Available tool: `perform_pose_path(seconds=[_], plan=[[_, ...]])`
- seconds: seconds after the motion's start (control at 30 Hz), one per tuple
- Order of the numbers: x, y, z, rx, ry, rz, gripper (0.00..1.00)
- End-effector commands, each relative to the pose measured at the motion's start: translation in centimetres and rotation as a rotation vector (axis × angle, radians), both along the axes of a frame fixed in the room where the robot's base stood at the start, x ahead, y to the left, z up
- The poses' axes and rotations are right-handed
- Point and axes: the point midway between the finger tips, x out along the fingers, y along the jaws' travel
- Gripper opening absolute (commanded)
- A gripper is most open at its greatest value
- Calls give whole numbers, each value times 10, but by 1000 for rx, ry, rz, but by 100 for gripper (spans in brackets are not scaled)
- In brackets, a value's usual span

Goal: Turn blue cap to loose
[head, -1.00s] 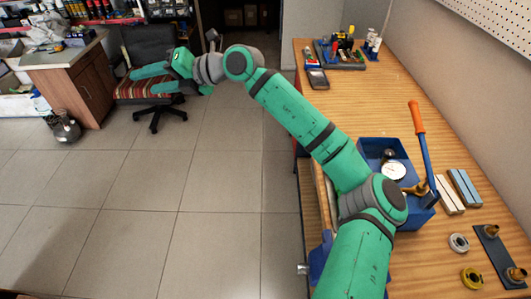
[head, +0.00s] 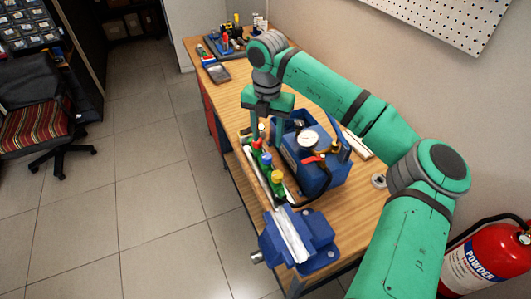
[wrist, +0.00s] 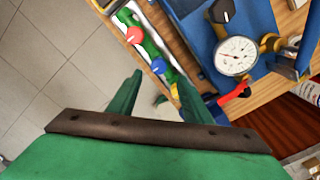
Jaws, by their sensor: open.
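The blue cap (head: 267,159) is in a row on the green pipe assembly (head: 272,180) at the bench's left edge, between a red cap and a yellow one. In the wrist view the blue cap (wrist: 158,66) shows just beyond my fingertips, with the red cap (wrist: 135,35) farther up. My gripper (head: 268,128) points down above the far part of the row. In the wrist view my gripper (wrist: 160,80) is open and empty, its two fingers on either side of the line to the blue cap. I see no contact with it.
A blue test pump box with a gauge (head: 308,141) stands close right of the row. A blue vise (head: 297,240) sits at the near end. A tool tray (head: 225,42) is at the far end of the wooden bench. A red extinguisher (head: 490,262) stands at lower right.

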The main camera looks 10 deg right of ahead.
Motion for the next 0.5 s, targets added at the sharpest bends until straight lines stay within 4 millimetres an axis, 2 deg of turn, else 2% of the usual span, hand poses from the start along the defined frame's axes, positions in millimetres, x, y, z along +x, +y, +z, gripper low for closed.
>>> perform_pose_path(seconds=[0.1, 0.3, 0.5], plan=[[0, 1, -23, 3, 1, 2, 45], [0, 2, -56, 4, 1, 4, 45], [0, 2, -75, 4, 0, 4, 45]])
